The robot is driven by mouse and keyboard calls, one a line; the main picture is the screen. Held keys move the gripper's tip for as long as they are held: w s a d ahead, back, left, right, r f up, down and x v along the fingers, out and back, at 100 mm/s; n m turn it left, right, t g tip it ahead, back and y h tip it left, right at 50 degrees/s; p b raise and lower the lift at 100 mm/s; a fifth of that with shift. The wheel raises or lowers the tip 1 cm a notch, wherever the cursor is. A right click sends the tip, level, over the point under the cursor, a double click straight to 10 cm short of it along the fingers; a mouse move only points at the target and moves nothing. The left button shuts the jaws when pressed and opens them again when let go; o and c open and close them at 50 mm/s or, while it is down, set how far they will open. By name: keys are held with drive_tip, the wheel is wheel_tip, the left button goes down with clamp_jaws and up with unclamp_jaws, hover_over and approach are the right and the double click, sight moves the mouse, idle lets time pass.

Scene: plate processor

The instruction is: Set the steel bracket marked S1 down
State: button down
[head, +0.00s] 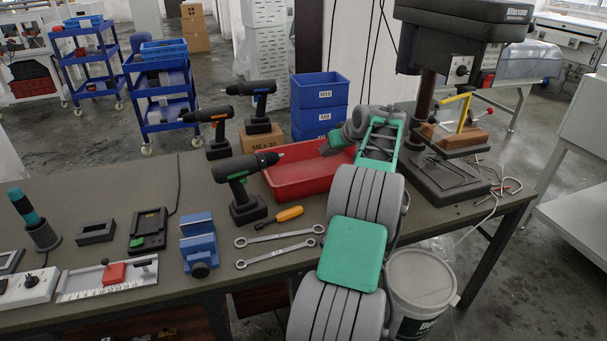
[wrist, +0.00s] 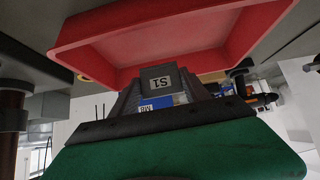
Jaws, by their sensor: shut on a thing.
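The steel bracket marked S1 (wrist: 161,79) is grey, and its label reads upside down in the wrist view. My gripper (wrist: 160,92) is shut on it, with a dark finger at each side. In the head view my gripper (head: 334,143) is over the back right part of the red tray (head: 290,186). The bracket is too small and covered there to make out clearly. The red tray also shows in the wrist view (wrist: 100,32), beyond the bracket. I cannot tell whether the bracket touches it.
Blue bins (head: 320,90) and a carton (head: 262,138) stand behind the tray. A drill press (head: 445,150) is at the right. Cordless drills (head: 245,180), a screwdriver (head: 280,217), wrenches (head: 275,237) and a blue vise (head: 199,245) lie left of my arm.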

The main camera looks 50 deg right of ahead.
drive_tip(key=w+a+f, duration=0.1)
drive_tip(key=w+f, duration=0.1)
drive_tip(key=w+a+f, duration=0.2)
drive_tip(key=w+f, duration=0.1)
drive_tip(key=w+a+f, duration=0.2)
drive_tip(key=w+f, duration=0.1)
drive_tip(key=shift+w+b, duration=0.1)
drive_tip(key=shift+b, duration=0.25)
drive_tip(key=f, duration=0.3)
drive_tip(key=shift+w+a+f, duration=0.1)
drive_tip(key=shift+w+f, duration=0.1)
drive_tip(key=shift+w, duration=0.05)
drive_tip(key=shift+f, duration=0.3)
drive_tip(key=c, duration=0.5)
unclamp_jaws()
